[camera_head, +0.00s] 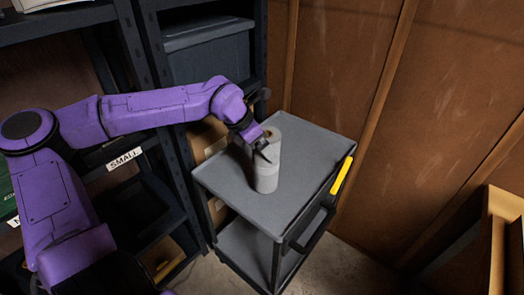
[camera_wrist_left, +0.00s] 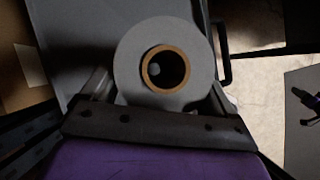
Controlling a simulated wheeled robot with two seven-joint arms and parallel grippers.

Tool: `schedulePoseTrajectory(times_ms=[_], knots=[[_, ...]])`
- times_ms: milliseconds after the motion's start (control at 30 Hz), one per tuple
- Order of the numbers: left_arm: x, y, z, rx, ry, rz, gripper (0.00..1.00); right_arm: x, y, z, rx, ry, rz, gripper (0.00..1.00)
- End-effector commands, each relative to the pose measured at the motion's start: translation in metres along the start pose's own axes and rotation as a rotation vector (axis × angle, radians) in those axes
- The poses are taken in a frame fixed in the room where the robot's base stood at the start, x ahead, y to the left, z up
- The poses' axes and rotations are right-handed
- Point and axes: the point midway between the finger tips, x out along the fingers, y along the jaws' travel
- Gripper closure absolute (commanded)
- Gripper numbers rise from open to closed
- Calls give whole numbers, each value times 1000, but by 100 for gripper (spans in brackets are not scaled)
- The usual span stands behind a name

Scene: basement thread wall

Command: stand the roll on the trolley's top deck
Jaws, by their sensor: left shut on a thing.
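The roll (camera_head: 267,172) is a pale grey cylinder, upright at the trolley's top deck (camera_head: 225,183). I cannot tell for sure whether its bottom touches the deck. In the left wrist view the roll (camera_wrist_left: 130,52) is seen end-on, with a brown cardboard core around a dark hole. My left gripper (camera_head: 262,150) is shut on the roll, with a finger at each side of it in the wrist view (camera_wrist_left: 160,95). The gripper hides part of the roll's left side in the head view.
The deck around the roll is bare. A dark shelving rack with a "SMALL" label (camera_head: 124,159) stands at left. Wooden wall panels (camera_head: 340,60) are behind. A wooden crate-like edge (camera_head: 500,235) is at lower right.

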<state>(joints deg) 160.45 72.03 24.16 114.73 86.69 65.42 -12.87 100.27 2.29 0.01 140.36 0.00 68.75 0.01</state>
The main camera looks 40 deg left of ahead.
Motion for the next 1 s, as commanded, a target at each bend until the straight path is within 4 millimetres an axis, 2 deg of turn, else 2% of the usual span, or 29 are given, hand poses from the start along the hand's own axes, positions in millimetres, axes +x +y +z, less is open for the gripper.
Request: schedulePoseTrajectory(times_ms=[100, 200, 533, 567, 600, 833, 933, 1000], knots=[[19, 1, -10, -1, 2, -2, 79, 0, 0, 0, 0, 0, 0, 57], [27, 1, -14, 0, -1, -1, 79, 0, 0, 0, 0, 0, 0, 57], [30, 1, -16, 1, -1, 0, 79, 1, 0, 1, 0, 0, 0, 57], [30, 1, -17, 0, 0, 0, 5, 1, 0, 0, 0, 0, 0, 57], [30, 1, -17, 0, 0, 0, 0, 1, 0, 0, 0, 0, 0, 57], [28, 1, -15, 0, -1, 0, 0, 0, 0, 0, 0, 0, 0, 57], [17, 1, -14, 0, -5, 1, 0, -1, 0, 0, 0, 0, 0, 57], [3, 1, -13, -1, -8, 0, 0, -2, 0, -1, 0, 0, 0, 57]])
